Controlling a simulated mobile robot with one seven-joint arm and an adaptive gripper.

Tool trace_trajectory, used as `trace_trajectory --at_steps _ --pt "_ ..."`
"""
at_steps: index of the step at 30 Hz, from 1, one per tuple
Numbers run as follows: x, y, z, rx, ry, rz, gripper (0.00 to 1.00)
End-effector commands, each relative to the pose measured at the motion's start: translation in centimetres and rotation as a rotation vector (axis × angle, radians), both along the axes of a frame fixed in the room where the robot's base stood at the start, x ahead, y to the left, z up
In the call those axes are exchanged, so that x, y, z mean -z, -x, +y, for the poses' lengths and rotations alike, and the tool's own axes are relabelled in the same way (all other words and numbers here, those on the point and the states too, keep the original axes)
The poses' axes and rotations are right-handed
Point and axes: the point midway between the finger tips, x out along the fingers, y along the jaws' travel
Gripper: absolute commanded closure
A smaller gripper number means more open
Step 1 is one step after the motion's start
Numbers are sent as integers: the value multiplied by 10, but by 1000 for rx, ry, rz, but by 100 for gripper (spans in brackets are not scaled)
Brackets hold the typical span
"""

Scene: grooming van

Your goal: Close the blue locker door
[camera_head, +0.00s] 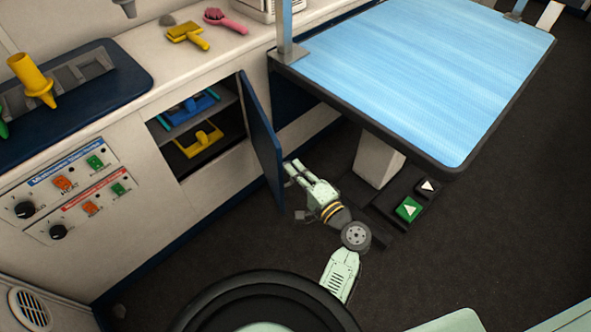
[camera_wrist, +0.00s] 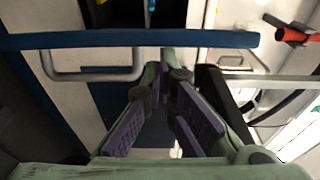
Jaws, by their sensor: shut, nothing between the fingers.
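The blue locker door (camera_head: 262,140) stands open in the head view, swung out from the right side of the locker opening (camera_head: 200,130). Its outer face is towards the right. My gripper (camera_head: 291,168) is just right of the door, by its outer face, low above the floor. Its fingers are shut and empty. In the wrist view, the fingers (camera_wrist: 167,70) point at a long dark blue edge (camera_wrist: 110,39), likely the door. I cannot tell whether the fingertips touch the door.
A blue tool (camera_head: 188,108) and a yellow tool (camera_head: 199,140) lie on the locker's shelves. The blue-topped grooming table (camera_head: 420,70) stands to the right, with a pedal box with a green button (camera_head: 408,209) below it. The floor left of the door is clear.

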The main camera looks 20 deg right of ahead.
Motion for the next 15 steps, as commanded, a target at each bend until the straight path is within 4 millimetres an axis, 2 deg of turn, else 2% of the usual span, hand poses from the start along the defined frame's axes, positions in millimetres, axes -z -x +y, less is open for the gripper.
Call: trace_trajectory --at_steps 5,8,15 --pt "-3 0 0 0 1 -1 100" --pt "-15 0 0 -1 3 -2 100" --pt "-61 0 0 -1 6 -4 100"
